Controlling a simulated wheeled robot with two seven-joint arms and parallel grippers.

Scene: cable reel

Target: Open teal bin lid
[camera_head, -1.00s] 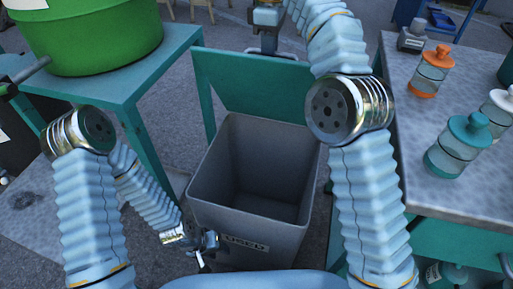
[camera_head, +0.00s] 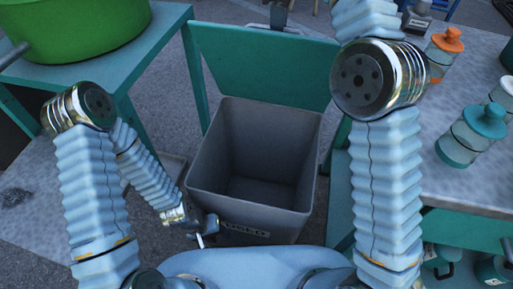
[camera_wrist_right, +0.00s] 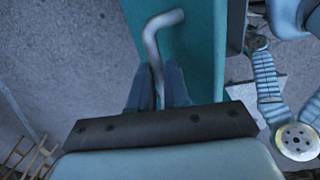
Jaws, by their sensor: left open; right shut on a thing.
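The teal lid (camera_head: 262,65) stands raised at the back of the grey bin (camera_head: 250,215), and the bin's open, empty inside shows in the head view. In the right wrist view the lid (camera_wrist_right: 204,60) has a grey bent handle (camera_wrist_right: 152,45). My right gripper (camera_wrist_right: 157,88) is shut on this handle, with its fingers on both sides of the bar. In the head view the right gripper (camera_head: 280,14) is at the lid's far top edge, partly cut off. My left gripper (camera_head: 207,232) is open and empty beside the bin's front left corner.
A teal table (camera_head: 163,32) with a green tub (camera_head: 75,25) stands at the left. At the right is a grey-topped bench (camera_head: 450,190) with a teal-lidded jar (camera_head: 470,140) and an orange-lidded jar (camera_head: 442,50). Grey floor shows left of the bin.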

